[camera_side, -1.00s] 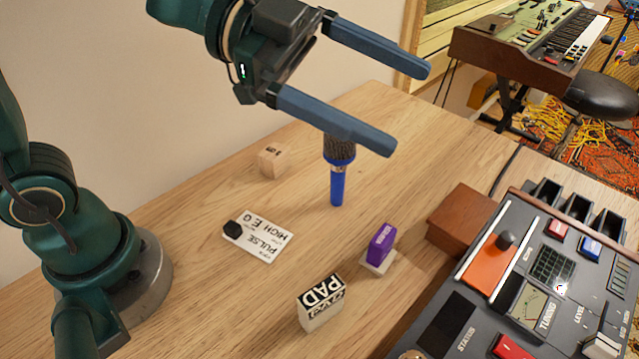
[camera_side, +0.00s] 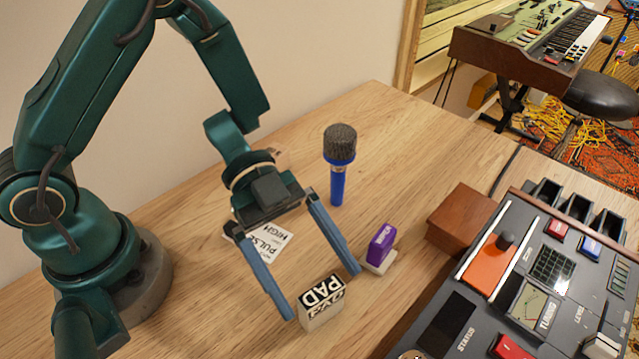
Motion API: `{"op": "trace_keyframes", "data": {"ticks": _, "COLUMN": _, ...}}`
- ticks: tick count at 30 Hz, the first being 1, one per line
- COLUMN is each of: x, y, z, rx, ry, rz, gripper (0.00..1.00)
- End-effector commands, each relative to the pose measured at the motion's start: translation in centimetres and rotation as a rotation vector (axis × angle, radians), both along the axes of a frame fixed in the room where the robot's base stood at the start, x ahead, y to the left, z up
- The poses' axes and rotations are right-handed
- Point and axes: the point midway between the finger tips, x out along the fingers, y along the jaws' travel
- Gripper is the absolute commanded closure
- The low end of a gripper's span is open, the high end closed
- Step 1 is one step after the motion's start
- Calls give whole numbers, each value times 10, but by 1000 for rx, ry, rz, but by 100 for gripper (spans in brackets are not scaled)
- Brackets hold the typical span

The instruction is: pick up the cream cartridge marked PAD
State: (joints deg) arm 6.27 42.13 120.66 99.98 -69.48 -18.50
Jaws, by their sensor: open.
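The cream cartridge marked PAD (camera_side: 321,308) stands upright on the wooden table near the front, with a black label on its upper part. My gripper (camera_side: 324,294) is open, and its two blue fingers point down toward the cartridge. In the picture, one fingertip is at the cartridge's left and the other is above its upper right. I cannot tell whether either finger touches it. The gripper is not closed on anything.
A purple block on a pale base (camera_side: 381,247) stands close to the right finger. A blue microphone (camera_side: 338,180) stands behind. A white PULSE card (camera_side: 268,243) is partly hidden by my gripper. A grey console (camera_side: 470,318) fills the right.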

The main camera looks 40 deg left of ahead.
Motion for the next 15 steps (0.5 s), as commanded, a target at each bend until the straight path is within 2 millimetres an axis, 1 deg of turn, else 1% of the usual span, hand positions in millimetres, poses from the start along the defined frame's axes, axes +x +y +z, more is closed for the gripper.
{"op": "trace_keyframes", "data": {"ticks": 1, "x": 0, "y": 0, "z": -6, "rx": 1, "ry": 4, "rz": 1, "gripper": 0}}
{"op": "trace_keyframes", "data": {"ticks": 3, "x": 0, "y": 0, "z": -12, "rx": -1, "ry": 3, "rz": 1, "gripper": 0}}
{"op": "trace_keyframes", "data": {"ticks": 7, "x": -1, "y": -3, "z": -17, "rx": -1, "ry": 0, "rz": -1, "gripper": 0}}
{"op": "trace_keyframes", "data": {"ticks": 15, "x": -6, "y": -32, "z": -29, "rx": 0, "ry": -1, "rz": -5, "gripper": 0}}
